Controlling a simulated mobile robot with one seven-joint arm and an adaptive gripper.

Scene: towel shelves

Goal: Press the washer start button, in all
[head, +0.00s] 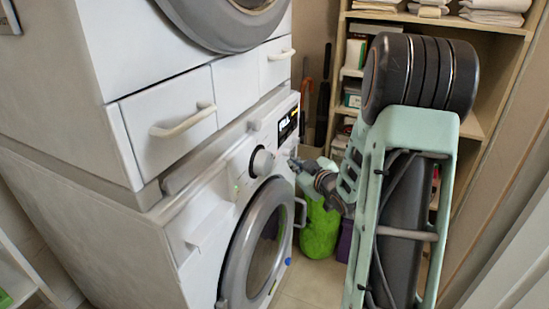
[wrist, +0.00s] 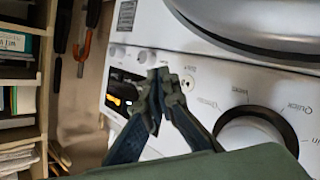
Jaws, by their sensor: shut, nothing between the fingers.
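The white washer (head: 185,245) stands at the left in the head view, with its round door (head: 252,245) facing right. Its control panel carries a large knob (head: 261,162) and a lit dark display (head: 288,123). The wrist view also shows the knob (wrist: 250,140), the display (wrist: 120,92) and small round buttons (wrist: 144,57). I cannot read which button is start. My gripper (wrist: 162,82) is shut and empty, its tips in front of the panel between display and knob. One small round button (wrist: 188,83) shows right beside the tips. I cannot tell whether they touch the panel.
A second white machine (head: 75,90) is stacked above, with drawer handles (head: 183,121) sticking out. A wooden shelf with folded towels (head: 495,8) stands behind my arm. A green container (head: 320,230) sits on the floor beside the washer. Orange-handled tools (wrist: 82,52) hang on the wall.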

